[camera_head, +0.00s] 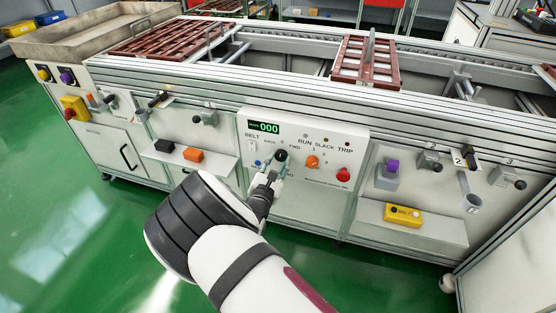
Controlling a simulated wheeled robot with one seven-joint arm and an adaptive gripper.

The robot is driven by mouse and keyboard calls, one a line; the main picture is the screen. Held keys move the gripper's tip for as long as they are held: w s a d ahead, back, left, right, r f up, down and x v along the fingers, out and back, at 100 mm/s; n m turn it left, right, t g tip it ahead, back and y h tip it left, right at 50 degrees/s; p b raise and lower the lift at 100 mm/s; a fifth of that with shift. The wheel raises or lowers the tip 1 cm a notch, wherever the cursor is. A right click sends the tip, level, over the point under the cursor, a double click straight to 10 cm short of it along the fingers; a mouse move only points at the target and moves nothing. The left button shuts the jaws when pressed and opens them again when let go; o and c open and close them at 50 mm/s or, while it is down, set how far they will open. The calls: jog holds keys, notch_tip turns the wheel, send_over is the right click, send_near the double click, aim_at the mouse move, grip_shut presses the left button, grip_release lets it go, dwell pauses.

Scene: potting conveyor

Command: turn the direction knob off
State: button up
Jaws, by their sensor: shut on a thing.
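The direction knob (281,156) is a dark round knob on the white control panel (322,191), with the labels BACK, 0 and FWD around it. My gripper (274,170) reaches up to it from below and is shut on it. The fingers hide the knob's lower part, and I cannot tell its pointer's setting. The display (264,127) at the panel's top left reads 000.
An orange knob (312,162) and a red button (343,174) sit right of the direction knob.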

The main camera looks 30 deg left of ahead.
jog(key=shift+n, duration=0.6)
jog(key=o, duration=1.1)
jog(key=shift+o, duration=0.2)
jog(key=shift+s, duration=0.15)
jog(key=v, duration=1.1)
jog(key=shift+s, duration=0.4)
jog(key=shift+d, duration=0.15)
